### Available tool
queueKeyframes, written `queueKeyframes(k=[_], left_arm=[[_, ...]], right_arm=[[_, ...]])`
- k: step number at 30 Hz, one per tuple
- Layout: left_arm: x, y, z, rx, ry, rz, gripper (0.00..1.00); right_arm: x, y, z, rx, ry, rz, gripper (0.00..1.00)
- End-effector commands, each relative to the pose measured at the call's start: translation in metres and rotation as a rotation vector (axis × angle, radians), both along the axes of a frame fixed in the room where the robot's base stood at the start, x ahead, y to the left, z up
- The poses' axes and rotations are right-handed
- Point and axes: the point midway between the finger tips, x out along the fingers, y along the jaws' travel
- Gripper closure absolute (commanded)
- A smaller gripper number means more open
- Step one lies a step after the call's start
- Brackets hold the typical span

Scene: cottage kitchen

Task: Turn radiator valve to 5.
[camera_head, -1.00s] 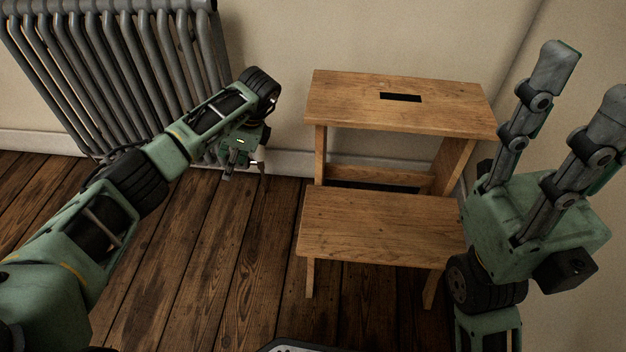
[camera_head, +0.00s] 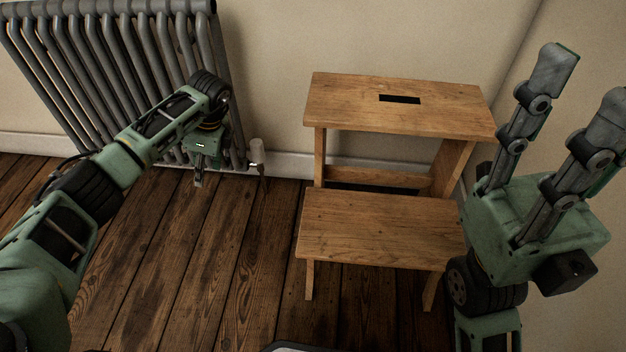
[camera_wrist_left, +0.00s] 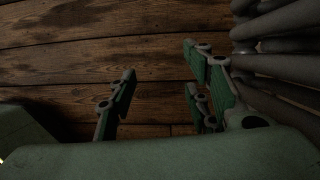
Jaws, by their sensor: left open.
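The radiator valve (camera_head: 257,152) is a small whitish knob on a dark pipe, low beside the right end of the grey radiator (camera_head: 120,70). Its dial marks are too small to read. My left gripper (camera_head: 212,172) is low in front of the radiator's right end, to the left of the valve and apart from it. In the left wrist view its fingers (camera_wrist_left: 160,78) are spread with nothing between them, and the radiator (camera_wrist_left: 285,55) shows at the right; I cannot make out the valve there. My right gripper (camera_head: 587,80) is raised at the right, fingers apart and empty.
A wooden step stool (camera_head: 385,225) stands right of the valve against the wall, with a gap of bare floor between. The plank floor (camera_head: 190,270) in front of the radiator is clear. A white skirting board (camera_head: 290,164) runs along the wall.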

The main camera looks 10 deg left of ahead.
Motion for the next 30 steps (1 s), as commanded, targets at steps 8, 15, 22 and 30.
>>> queueKeyframes(k=[8, 15, 22, 30], left_arm=[[0.001, -0.056, -0.009, -0.188, -0.012, -0.169, 0.54], [-0.002, -0.104, -0.01, -0.345, -0.036, -0.313, 0.54], [-0.007, -0.149, -0.004, -0.492, -0.069, -0.446, 0.54], [-0.017, -0.2, 0.011, -0.661, -0.123, -0.594, 0.54]], right_arm=[[0.0, 0.0, 0.0, 0.0, 0.0, 0.0, 0.6], [0.0, 0.0, 0.0, 0.0, 0.0, 0.0, 0.6], [0.0, 0.0, 0.0, 0.0, 0.0, 0.0, 0.6], [0.0, 0.0, 0.0, 0.0, 0.0, 0.0, 0.6]])
